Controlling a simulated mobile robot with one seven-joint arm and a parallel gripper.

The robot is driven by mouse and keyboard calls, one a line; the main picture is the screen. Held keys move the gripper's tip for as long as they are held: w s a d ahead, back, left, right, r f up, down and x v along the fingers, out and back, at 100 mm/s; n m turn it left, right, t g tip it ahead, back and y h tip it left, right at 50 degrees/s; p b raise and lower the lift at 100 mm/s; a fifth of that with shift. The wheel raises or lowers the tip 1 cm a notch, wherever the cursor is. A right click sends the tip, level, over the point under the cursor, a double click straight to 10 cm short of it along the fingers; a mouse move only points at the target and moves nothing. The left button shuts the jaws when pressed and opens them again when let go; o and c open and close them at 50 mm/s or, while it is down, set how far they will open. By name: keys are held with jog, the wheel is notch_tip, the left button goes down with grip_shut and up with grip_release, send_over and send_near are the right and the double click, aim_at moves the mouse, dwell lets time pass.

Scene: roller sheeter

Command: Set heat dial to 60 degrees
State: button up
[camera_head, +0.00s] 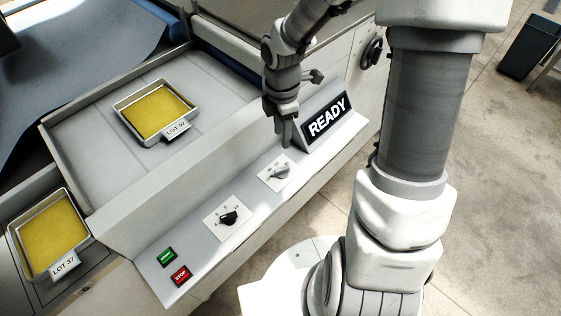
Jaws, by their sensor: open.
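Two dials sit on the sloped control panel (196,250). One has a black knob (229,218) on a white plate with small markings. The other has a grey knob (281,171) on a white plate, nearer the display. The markings are too small to read, so I cannot tell which is the heat dial or its setting. My gripper (286,142) points down just above and behind the grey-knob dial, apart from the knob. It is open and holds nothing visible. The display (326,120) reads READY.
Green START (166,257) and red STOP (180,275) buttons are at the panel's lower left. A tray of yellow material labelled LOT 52 (157,110) rests behind the panel; a LOT 37 tray (54,235) stands left. A black round knob (372,52) is on the machine's side.

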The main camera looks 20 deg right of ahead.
aim_at(282, 169)
notch_tip(282, 169, down, 15)
jog(key=shift+r+b, duration=0.15)
jog(key=shift+b, duration=0.65)
jog(key=shift+c, duration=0.3)
grip_shut()
